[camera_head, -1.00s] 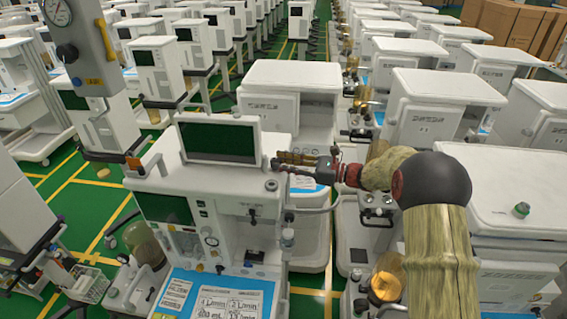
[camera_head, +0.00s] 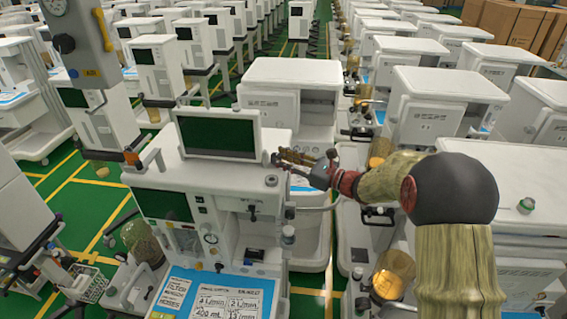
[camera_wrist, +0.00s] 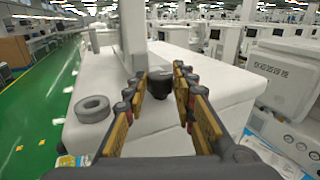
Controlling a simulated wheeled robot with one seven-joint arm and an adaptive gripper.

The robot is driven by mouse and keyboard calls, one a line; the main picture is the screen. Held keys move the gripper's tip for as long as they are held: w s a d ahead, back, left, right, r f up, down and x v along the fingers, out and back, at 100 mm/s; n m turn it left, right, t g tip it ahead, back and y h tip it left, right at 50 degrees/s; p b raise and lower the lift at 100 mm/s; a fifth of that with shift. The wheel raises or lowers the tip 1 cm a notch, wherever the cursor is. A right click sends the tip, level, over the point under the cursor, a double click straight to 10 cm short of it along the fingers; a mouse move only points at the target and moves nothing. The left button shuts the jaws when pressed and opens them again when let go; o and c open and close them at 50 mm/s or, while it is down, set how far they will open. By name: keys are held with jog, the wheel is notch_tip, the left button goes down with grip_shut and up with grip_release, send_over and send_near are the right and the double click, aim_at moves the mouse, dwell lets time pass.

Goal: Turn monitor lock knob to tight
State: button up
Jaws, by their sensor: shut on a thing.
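The monitor (camera_head: 218,136) stands upright on top of the nearest anaesthesia cart (camera_head: 172,168), its dark screen facing me. The dark lock knob (camera_wrist: 160,84) sits by the monitor's lower right side; in the wrist view it stands between my fingers beside the white monitor mount (camera_wrist: 132,35). My gripper (camera_wrist: 159,78) is shut on the knob, with one finger on each side. In the head view my gripper (camera_head: 284,158) reaches in from the right to the monitor's lower right corner. The knob is mostly hidden there, and its lock position cannot be read.
A grey ring (camera_wrist: 92,108) lies on the white cart top, left of my fingers; it also shows in the head view (camera_head: 271,181). Another white cart (camera_head: 290,85) stands close behind. A grey pole with a knob (camera_head: 78,40) rises at the left.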

jog(key=m+t+h+b, duration=0.2)
jog(key=shift+s+a+f+b, duration=0.15)
jog(key=shift+s+a+b, duration=0.05)
jog(key=shift+b, duration=0.1)
jog(key=shift+m+t+h+b, duration=0.5)
jog(key=shift+t+h+b, duration=0.1)
jog(key=shift+t+b, duration=0.15)
jog(key=shift+r, duration=0.2)
jog(key=o, duration=1.1)
jog(key=shift+o, duration=0.2)
jog(key=shift+p, duration=0.3)
